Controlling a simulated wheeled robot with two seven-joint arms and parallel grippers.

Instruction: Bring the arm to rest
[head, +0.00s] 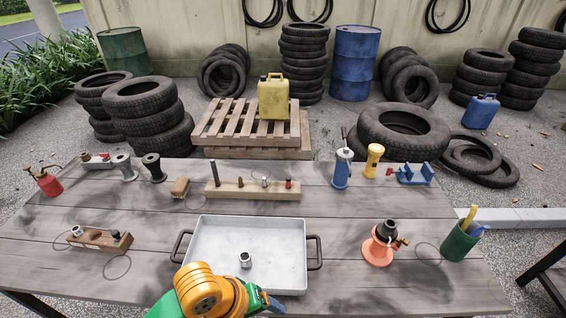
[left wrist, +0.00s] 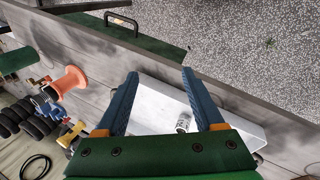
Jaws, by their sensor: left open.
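My left arm comes in at the bottom middle of the head view, over the front edge of a white tray (head: 205,262). My left gripper (left wrist: 160,74) is open, its two blue fingers apart with nothing between the tips. A small metal fitting (head: 245,260) stands in the tray, apart from the gripper. It also shows in the left wrist view (left wrist: 183,122), beside the right finger in the picture. My right gripper is in neither view.
An orange-based device (head: 380,243) and a green cup of tools (head: 459,241) stand right of the tray. A wooden block with fittings (head: 100,239) lies left. A long wooden rack (head: 253,190), a blue bottle (head: 342,168) and a red oil can (head: 47,182) stand farther back.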

